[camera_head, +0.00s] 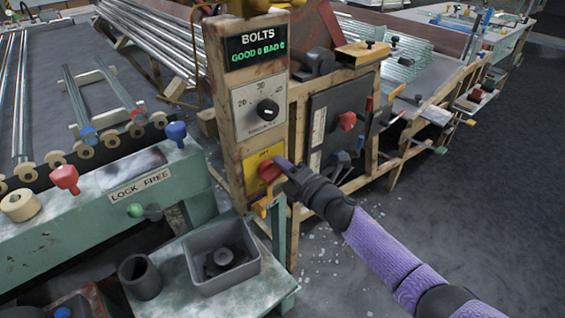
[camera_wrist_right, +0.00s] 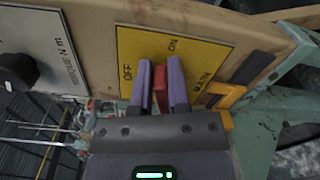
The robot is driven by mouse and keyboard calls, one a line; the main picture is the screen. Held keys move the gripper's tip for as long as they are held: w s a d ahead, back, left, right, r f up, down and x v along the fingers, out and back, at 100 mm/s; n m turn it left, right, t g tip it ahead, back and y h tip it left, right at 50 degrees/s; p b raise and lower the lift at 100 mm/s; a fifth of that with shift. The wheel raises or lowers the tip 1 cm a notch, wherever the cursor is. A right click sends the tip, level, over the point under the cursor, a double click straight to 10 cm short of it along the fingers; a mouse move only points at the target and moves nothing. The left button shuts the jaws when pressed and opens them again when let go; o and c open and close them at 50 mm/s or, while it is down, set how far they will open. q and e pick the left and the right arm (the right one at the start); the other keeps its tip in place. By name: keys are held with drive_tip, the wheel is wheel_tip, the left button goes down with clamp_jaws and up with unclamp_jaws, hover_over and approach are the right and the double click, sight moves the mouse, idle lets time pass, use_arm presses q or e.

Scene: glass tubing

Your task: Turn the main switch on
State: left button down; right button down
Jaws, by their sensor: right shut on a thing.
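The main switch has a red handle (camera_wrist_right: 160,88) on a yellow plate (camera_wrist_right: 168,45) with OFF, ON and MAIN lettering. In the head view the red handle (camera_head: 268,171) sits low on the wooden control post. My right gripper (camera_head: 278,168) reaches it from the right. In the wrist view my right gripper's two purple fingers (camera_wrist_right: 160,85) are shut on the red handle, one on each side. The fingers hide part of the plate and its lettering. My left gripper is not in view.
Above the switch are a black torque knob (camera_head: 268,110) and a BOLTS display (camera_head: 255,45). A grey bin (camera_head: 247,268) and a dark cup (camera_head: 139,277) stand on the low table below. The green bench (camera_head: 110,225) is at left.

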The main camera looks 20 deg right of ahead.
drive_tip(key=shift+d+f+m, duration=0.1)
drive_tip(key=shift+f+m, duration=0.15)
drive_tip(key=shift+m, duration=0.75)
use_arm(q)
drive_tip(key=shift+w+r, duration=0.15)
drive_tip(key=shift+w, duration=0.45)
use_arm(e)
drive_tip(key=shift+f+m, duration=0.25)
drive_tip(key=shift+m, duration=0.55)
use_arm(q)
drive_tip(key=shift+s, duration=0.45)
use_arm(e)
drive_tip(key=c, duration=0.6)
unclamp_jaws()
